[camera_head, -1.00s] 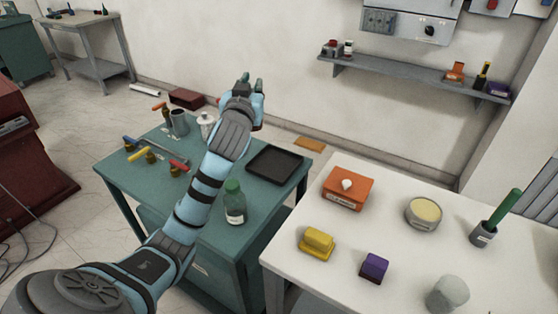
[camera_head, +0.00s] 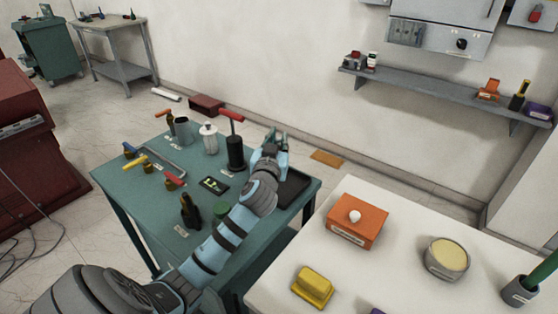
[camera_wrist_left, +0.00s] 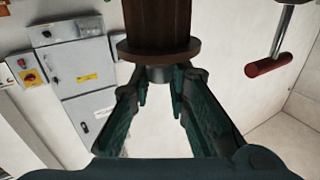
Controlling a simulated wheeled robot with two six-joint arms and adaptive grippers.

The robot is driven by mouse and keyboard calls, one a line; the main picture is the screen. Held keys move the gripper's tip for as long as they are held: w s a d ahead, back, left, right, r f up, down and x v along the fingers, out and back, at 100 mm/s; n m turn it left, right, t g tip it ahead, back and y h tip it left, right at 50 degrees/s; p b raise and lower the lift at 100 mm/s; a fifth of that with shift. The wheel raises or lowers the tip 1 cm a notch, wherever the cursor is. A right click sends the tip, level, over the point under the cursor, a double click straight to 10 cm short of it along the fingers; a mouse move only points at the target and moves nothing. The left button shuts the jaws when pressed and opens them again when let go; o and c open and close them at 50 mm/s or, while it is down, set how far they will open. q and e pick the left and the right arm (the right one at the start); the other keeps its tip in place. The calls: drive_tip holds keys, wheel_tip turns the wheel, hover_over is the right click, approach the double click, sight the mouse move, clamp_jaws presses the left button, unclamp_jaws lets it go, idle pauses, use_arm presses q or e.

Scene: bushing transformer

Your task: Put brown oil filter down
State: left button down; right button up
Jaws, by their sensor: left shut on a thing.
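My left gripper (camera_head: 276,138) is above the right back part of the green table (camera_head: 150,205), close to the black tray (camera_head: 296,182). In the left wrist view it (camera_wrist_left: 160,92) is shut on the grey neck of the brown oil filter (camera_wrist_left: 158,25). The filter is a dark brown cylinder with a wider flange, and its far end is cut off by the frame's top edge. In the head view the filter is hidden by my gripper and arm, so I cannot tell whether it touches anything. My right gripper is not in view.
A black pump with a red T-handle (camera_head: 231,117) stands left of my gripper, near a white canister (camera_head: 209,138) and a grey mug (camera_head: 182,130). A dark bottle (camera_head: 190,211) and a small dark panel (camera_head: 213,184) are nearer. The white table (camera_head: 400,230) is at the right.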

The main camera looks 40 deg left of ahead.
use_arm(q)
wheel_tip(320, 180, down, 5)
drive_tip(key=shift+w+d+r+b, duration=0.1)
drive_tip(key=shift+r+b, duration=0.05)
drive_tip(key=shift+b, duration=0.55)
drive_tip(key=c, duration=1.5)
unclamp_jaws()
drive_tip(key=shift+c, duration=0.2)
drive_tip(key=shift+r, duration=0.1)
drive_tip(key=v, duration=1.2)
